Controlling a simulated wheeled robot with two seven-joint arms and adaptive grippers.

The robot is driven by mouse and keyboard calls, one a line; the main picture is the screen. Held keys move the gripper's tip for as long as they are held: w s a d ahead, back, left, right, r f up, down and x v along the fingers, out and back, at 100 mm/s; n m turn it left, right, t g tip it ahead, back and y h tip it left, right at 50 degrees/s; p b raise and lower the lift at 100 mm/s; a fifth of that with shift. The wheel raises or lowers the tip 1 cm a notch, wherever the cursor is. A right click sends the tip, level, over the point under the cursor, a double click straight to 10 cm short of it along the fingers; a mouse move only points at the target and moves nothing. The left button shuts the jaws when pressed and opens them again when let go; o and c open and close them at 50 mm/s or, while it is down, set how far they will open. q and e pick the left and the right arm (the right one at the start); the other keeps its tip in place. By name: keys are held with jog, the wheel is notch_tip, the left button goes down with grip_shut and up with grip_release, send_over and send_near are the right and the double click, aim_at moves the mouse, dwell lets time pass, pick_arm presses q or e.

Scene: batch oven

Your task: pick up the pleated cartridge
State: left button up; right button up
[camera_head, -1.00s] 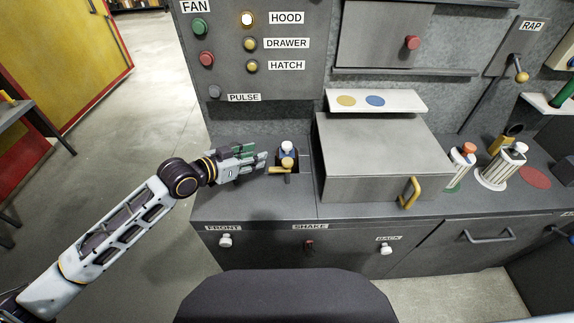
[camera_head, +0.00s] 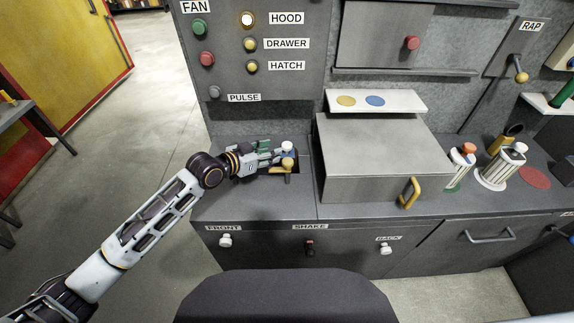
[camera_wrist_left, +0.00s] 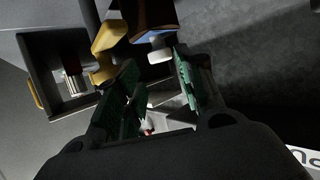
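Two white ribbed cylinders stand on the right of the counter in the head view: a slimmer one with an orange-red cap (camera_head: 461,167) and a wider pale-topped one (camera_head: 497,172). I cannot tell which is the pleated cartridge. My left gripper (camera_head: 279,155) is far from both, at a small fixture with a white-capped blue part (camera_head: 288,148) and a yellow handle (camera_head: 281,170). In the left wrist view its green-padded fingers (camera_wrist_left: 158,92) are apart, with the white cap (camera_wrist_left: 160,50) just beyond their tips and no visible grip. My right gripper is out of view.
A grey box with a yellow handle (camera_head: 410,192) stands between the fixture and the cylinders. A white shelf with yellow and blue discs (camera_head: 400,101) is above it. A button panel (camera_head: 230,70) rises behind my left gripper. A red disc (camera_head: 535,177) marks the counter at right.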

aim_at(283, 147)
pick_arm(q)
jog(key=shift+w+d+f, duration=0.25)
jog(key=shift+w+d, duration=0.25)
jog(key=shift+x, duration=2.75)
jog(key=shift+r, duration=0.1)
grip_shut()
